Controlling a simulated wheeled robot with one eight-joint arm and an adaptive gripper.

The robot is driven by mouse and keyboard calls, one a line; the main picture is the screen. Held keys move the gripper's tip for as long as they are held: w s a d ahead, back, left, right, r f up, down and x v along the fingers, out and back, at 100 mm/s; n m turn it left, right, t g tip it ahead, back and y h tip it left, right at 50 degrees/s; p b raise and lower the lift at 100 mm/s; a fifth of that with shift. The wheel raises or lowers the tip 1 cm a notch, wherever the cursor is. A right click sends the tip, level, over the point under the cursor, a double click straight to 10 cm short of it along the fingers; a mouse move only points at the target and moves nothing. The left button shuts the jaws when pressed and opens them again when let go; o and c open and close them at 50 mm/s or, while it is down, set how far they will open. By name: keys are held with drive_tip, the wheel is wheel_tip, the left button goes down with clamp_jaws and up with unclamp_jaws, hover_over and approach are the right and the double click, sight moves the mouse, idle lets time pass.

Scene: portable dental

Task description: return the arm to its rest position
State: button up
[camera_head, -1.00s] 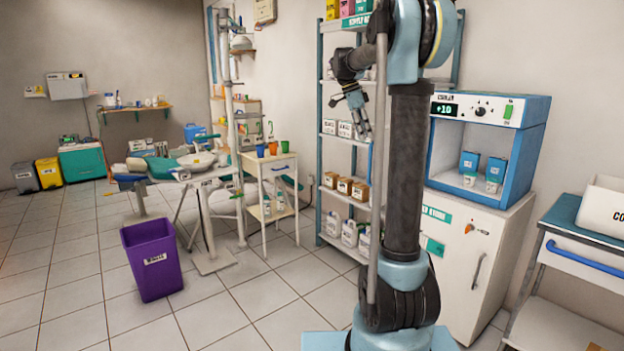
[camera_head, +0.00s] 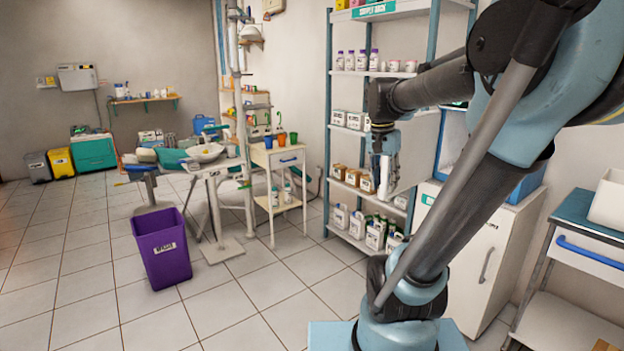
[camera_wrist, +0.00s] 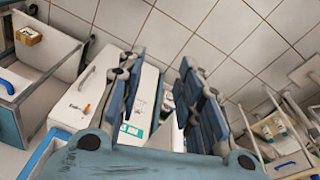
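My arm (camera_head: 470,210) rises from its pale blue base on the right of the head view and bends over to the left. My gripper (camera_head: 384,182) hangs from its end in front of the supply rack, pointing down. In the wrist view my gripper (camera_wrist: 162,60) has its two blue-grey fingers spread apart, with a clear gap between them. I see nothing held. The white cabinet and floor tiles show beyond the fingers. In the head view the fingertips are small and hard to make out.
The supply rack (camera_head: 329,120) with bottles and boxes stands behind my gripper. A white cabinet (camera_head: 480,262) and a drawer trolley (camera_head: 590,238) stand at right. A purple bin (camera_head: 162,250) and a small side table (camera_head: 276,158) are at left. The front left floor is clear.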

drive_tip(key=s+a+f+n+t+y, duration=0.1)
drive_tip(key=s+f+n, duration=0.6)
drive_tip(key=s+f, duration=0.7)
wheel_tip(320, 180, down, 3)
drive_tip(key=shift+a+r+y, duration=0.2)
drive_tip(key=shift+a+y, duration=0.1)
drive_tip(key=shift+a, duration=0.3)
